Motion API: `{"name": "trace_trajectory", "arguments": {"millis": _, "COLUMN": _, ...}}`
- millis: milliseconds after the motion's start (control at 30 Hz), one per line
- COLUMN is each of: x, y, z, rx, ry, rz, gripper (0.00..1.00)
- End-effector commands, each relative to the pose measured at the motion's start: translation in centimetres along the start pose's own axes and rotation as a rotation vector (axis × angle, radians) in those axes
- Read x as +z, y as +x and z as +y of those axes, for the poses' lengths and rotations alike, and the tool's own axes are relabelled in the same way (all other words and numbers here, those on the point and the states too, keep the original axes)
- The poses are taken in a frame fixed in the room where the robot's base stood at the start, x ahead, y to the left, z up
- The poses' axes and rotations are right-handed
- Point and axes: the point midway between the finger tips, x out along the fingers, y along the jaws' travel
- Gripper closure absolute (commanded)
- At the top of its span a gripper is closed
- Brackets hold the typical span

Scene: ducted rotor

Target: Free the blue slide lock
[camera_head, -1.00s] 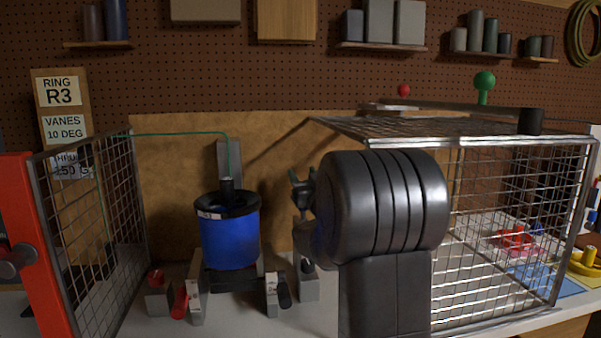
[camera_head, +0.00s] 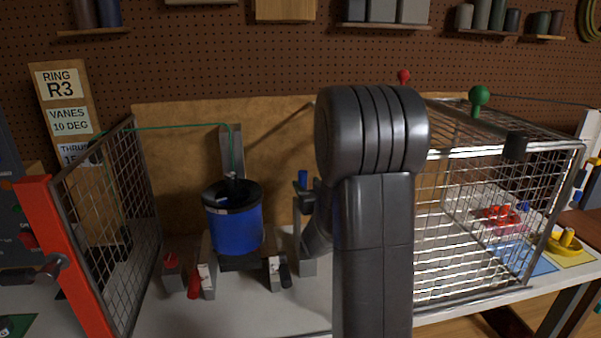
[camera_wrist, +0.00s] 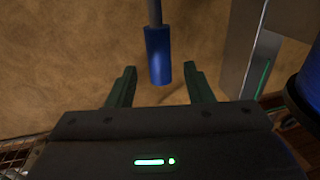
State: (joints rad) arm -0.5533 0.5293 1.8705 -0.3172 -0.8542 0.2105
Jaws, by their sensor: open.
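The blue slide lock handle (camera_wrist: 158,56) is a blue cylinder on a grey rod, upright in the wrist view. My gripper (camera_wrist: 159,70) is open, with one finger on each side of the handle in the picture. Gaps show between the handle and both fingers; how deep it sits between them I cannot tell. In the head view a small blue piece (camera_head: 303,177), likely the same handle, shows at my gripper (camera_head: 305,190), left of my dark arm. My arm hides what lies behind it, and the rod's upper end is out of the wrist view.
A blue ducted rotor (camera_head: 236,228) with a black rim stands left of my gripper, among several small clamps. A mesh panel with a red post (camera_head: 66,255) stands at the left. A wire cage (camera_head: 490,220) fills the right. A brown backboard (camera_head: 180,160) is behind.

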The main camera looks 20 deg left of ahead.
Motion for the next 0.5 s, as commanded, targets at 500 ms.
{"name": "trace_trajectory", "arguments": {"millis": 500, "x": 0.0, "y": 5.9, "z": 0.0, "rx": 0.000, "ry": 0.001, "rz": -0.001, "gripper": 0.53}}
